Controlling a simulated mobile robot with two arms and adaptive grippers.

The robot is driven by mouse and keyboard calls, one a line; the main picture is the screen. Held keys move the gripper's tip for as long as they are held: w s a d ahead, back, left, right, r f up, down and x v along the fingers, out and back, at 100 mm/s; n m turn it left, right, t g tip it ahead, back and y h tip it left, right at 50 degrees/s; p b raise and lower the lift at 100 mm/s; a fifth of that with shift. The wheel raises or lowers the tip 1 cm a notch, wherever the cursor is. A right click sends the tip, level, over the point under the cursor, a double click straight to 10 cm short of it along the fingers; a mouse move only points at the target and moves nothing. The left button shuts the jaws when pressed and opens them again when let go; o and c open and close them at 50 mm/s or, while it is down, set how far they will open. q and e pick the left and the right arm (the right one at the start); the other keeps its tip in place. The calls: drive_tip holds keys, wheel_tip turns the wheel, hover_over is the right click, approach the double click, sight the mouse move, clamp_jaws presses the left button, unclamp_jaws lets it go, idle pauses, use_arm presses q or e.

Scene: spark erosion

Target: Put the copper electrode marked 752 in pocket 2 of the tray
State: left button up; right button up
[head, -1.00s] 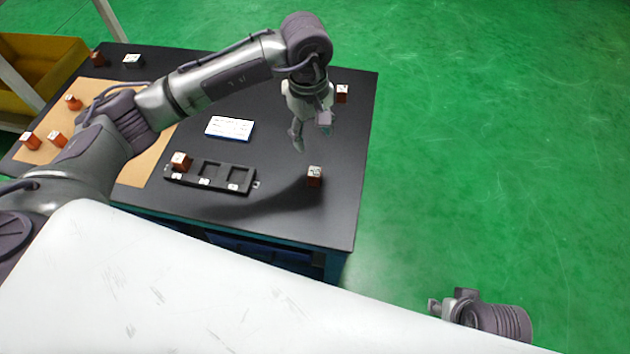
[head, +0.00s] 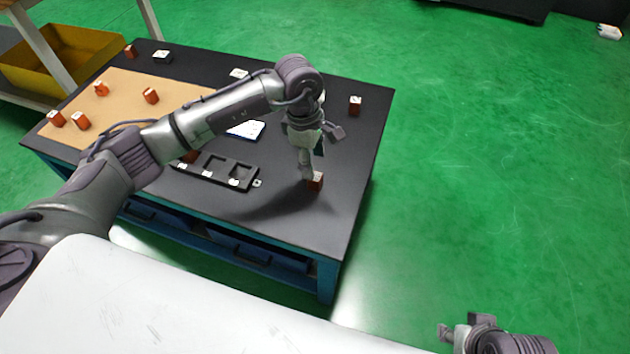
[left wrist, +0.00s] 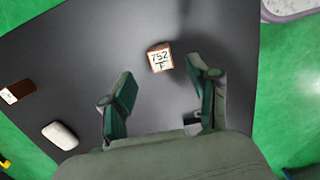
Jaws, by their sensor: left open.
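The copper electrode marked 752 (left wrist: 160,58) stands on the dark table in the left wrist view, its white label facing up. It also shows in the head view (head: 315,181) near the table's front right. My left gripper (left wrist: 160,92) is open, with the electrode just beyond and between its fingertips. In the head view my left gripper (head: 312,165) hangs right by the electrode. The black tray (head: 212,180) lies to its left; a copper block sits in its leftmost pocket, partly hidden by my arm, and the other pockets look empty. My right gripper (head: 455,333) is at the bottom right, off the table.
Another copper block (head: 355,105) stands at the table's back right. Several more stand on and near the tan mat (head: 122,112) at left. A white and blue card (head: 246,130) lies behind the tray. A yellow bin (head: 60,78) is at far left.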

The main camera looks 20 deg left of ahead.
sight(315, 173)
use_arm(q)
wheel_tip(315, 173, down, 5)
drive_tip(key=shift+d+r+b, duration=0.15)
drive_tip(key=shift+r+b, duration=0.05)
drive_tip(key=shift+b, duration=0.3)
drive_tip(key=shift+f, duration=0.2)
use_arm(e)
drive_tip(key=w+a+r+t, duration=0.1)
drive_tip(key=w+t, duration=0.2)
drive_tip(key=w, duration=0.2)
drive_tip(key=shift+w+a+r+y, duration=0.2)
drive_tip(key=shift+w+a+y, duration=0.1)
drive_tip(key=shift+a+y, duration=0.1)
use_arm(q)
clamp_jaws()
